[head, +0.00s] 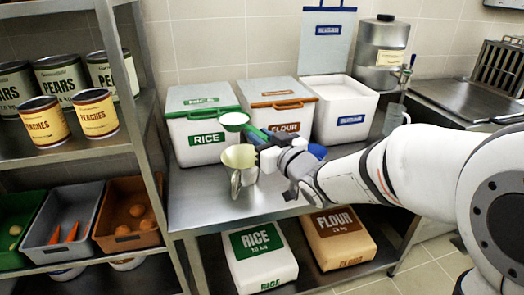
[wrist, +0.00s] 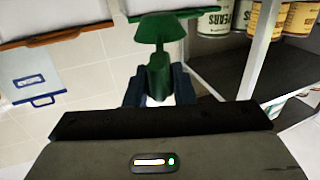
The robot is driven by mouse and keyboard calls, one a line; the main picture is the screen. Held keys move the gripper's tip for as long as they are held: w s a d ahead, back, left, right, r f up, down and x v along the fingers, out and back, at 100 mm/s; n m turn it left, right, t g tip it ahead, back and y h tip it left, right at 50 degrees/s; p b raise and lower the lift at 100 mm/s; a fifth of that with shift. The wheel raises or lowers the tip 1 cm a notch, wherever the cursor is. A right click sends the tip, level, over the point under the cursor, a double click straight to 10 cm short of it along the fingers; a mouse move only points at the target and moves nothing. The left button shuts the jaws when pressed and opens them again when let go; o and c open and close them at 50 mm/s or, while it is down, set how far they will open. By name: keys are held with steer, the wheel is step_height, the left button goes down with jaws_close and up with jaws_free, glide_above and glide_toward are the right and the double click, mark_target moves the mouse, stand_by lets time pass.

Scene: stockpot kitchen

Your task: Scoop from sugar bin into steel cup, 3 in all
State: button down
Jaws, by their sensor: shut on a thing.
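My gripper (head: 262,150) is shut on the handle of a green scoop (head: 250,130). The sugar bin (head: 330,118), white with a blue label, stands open at the right of the bins, white inside.
A closed rice bin (head: 190,150) and flour bin (head: 270,110) stand behind the cup. The sugar bin's raised lid (head: 326,50) leans behind it. A steel dispenser (head: 379,58) has a glass (head: 394,118) below its tap. A shelf post (head: 128,100) rises at left.

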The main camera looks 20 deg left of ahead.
steer(key=shift+f+b, duration=1.65)
steer(key=shift+f, duration=0.9)
steer(key=w+d+m+p, duration=0.2)
steer(key=m+p, duration=0.6)
steer(key=m, duration=0.2)
steer(key=w+d+m+p, duration=0.2)
steer(key=m+p, duration=0.6)
steer(key=m, duration=0.3)
steer(key=shift+w+r+p, duration=0.15)
steer(key=shift+w+p, duration=0.15)
steer(key=shift+p, duration=0.1)
